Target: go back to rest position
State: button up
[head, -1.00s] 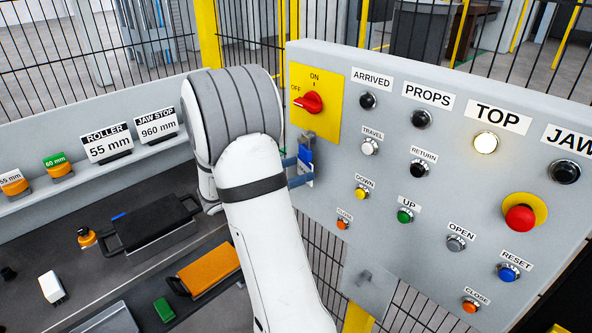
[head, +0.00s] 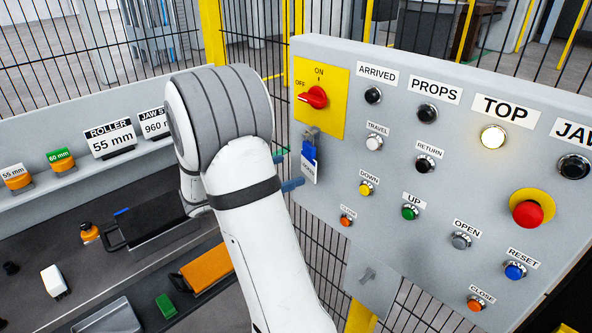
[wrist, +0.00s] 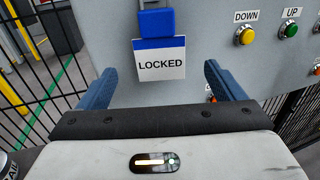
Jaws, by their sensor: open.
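My white arm reaches up across the middle of the head view. My gripper (head: 286,170) shows partly past the wrist, its two blue fingers apart and empty. In the wrist view my gripper (wrist: 160,88) is open, one finger on each side below a blue padlock (wrist: 156,22) with a white LOCKED tag (wrist: 161,64). The padlock (head: 309,152) hangs under the red rotary switch (head: 314,97) on its yellow plate, with the tag (head: 308,172) below it. The fingers look clear of the tag. The switch handle points toward OFF.
The grey control panel (head: 395,225) with buttons stands close on the right. A lit TOP lamp (head: 494,138) and a red emergency button (head: 528,213) are on it. A bench (head: 60,235) with a black-handled block and an orange block lies left. Wire fencing stands behind.

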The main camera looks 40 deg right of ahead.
jog(key=s+a+f+m+y, duration=0.2)
jog(key=s+a+m+y, duration=0.75)
jog(key=s+a, duration=0.2)
jog(key=s+a+m+t+y, duration=0.4)
jog(key=a+m+t+y, duration=0.2)
jog(key=a, duration=0.7)
jog(key=shift+r+t+y, duration=0.3)
jog(key=shift+r+y, duration=0.05)
jog(key=shift+y, duration=0.7)
jog(key=shift+s+m, duration=0.1)
jog(key=shift+m, duration=0.15)
